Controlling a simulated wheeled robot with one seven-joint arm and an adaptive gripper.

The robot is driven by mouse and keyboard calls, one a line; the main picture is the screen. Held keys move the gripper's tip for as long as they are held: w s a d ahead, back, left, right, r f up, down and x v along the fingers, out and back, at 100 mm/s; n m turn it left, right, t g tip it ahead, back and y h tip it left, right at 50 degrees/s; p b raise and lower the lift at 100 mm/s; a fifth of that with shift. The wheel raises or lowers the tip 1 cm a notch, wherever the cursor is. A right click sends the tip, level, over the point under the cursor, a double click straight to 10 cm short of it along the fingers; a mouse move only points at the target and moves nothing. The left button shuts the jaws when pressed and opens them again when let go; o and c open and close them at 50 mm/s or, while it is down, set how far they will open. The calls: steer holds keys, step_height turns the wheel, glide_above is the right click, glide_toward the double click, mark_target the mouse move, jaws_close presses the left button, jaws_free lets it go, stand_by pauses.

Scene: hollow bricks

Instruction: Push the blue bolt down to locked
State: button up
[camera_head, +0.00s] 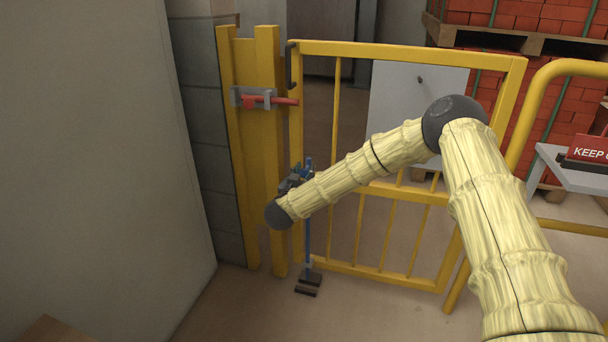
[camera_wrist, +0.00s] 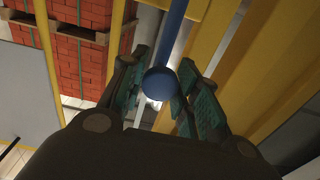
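The blue bolt (camera_head: 308,235) is an upright rod on the lower left of the yellow gate (camera_head: 410,50), running down to a dark bracket (camera_head: 311,277) near the floor. A dark floor piece (camera_head: 306,291) lies just below that bracket. My gripper (camera_head: 300,180) is at the bolt's upper end, which it partly hides. Whether the rod's lower tip is in the floor piece is too small to tell.
A red sliding latch (camera_head: 268,100) is higher on the yellow post (camera_head: 262,150) at the left. A pale wall (camera_head: 95,150) stands close on the left. Pallets of red bricks (camera_head: 520,15) and a "keep" sign (camera_head: 590,150) are beyond the gate at the right.

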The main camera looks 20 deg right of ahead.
jaws_close()
steer(key=shift+s+f+p, duration=0.1)
steer(key=shift+f+p, duration=0.45)
steer(key=shift+f, duration=2.25)
steer(key=o, duration=0.7)
jaws_free()
steer(key=shift+f, duration=0.1)
steer(key=v, duration=1.2)
